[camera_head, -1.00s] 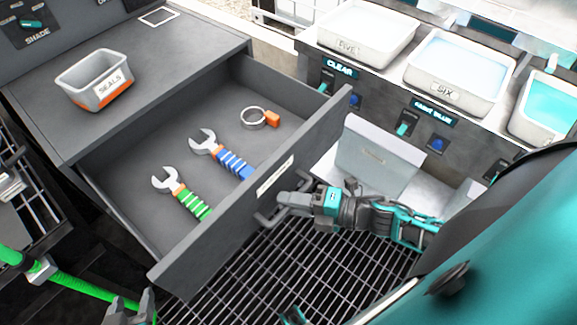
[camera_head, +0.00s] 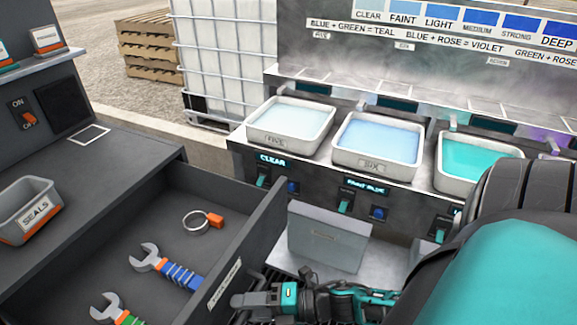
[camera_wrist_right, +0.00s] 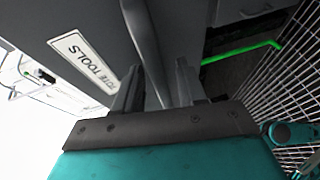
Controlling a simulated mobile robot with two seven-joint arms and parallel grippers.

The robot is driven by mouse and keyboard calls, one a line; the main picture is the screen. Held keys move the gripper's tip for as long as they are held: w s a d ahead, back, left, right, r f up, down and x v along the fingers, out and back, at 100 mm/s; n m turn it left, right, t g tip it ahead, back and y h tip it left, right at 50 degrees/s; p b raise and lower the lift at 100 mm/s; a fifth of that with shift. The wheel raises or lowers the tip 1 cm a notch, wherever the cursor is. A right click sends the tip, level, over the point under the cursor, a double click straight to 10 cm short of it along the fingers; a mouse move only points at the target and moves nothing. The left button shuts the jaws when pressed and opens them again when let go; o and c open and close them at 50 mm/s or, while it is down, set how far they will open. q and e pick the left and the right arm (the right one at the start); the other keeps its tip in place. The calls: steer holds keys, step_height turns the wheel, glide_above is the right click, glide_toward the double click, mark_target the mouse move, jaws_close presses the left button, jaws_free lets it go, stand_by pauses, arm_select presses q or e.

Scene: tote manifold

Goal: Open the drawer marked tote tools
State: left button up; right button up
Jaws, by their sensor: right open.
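The grey drawer (camera_head: 262,232) stands pulled out from the bench. Its front carries a white label (camera_head: 224,282), which reads "TOTE TOOLS" in the right wrist view (camera_wrist_right: 83,60). Inside lie a blue-handled wrench (camera_head: 168,266), a green-handled wrench (camera_head: 108,308) and a ring clamp with an orange block (camera_head: 197,222). My right gripper (camera_head: 243,300) is at the outer face of the drawer front. In the right wrist view its fingers (camera_wrist_right: 157,88) are open, with the drawer handle bar (camera_wrist_right: 147,40) running between them. My left gripper is out of view.
A grey bin marked SEALS (camera_head: 28,212) sits on the bench top (camera_head: 90,165). Right of the drawer is a dye station with white trays (camera_head: 290,125), switches and a pale box (camera_head: 325,245) below. A floor grating (camera_wrist_right: 290,75) lies beneath the drawer.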

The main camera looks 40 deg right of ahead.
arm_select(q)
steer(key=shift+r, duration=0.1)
arm_select(e)
steer(key=v, duration=1.2)
steer(key=shift+s+d+r, duration=0.2)
steer(key=shift+s+r, duration=0.05)
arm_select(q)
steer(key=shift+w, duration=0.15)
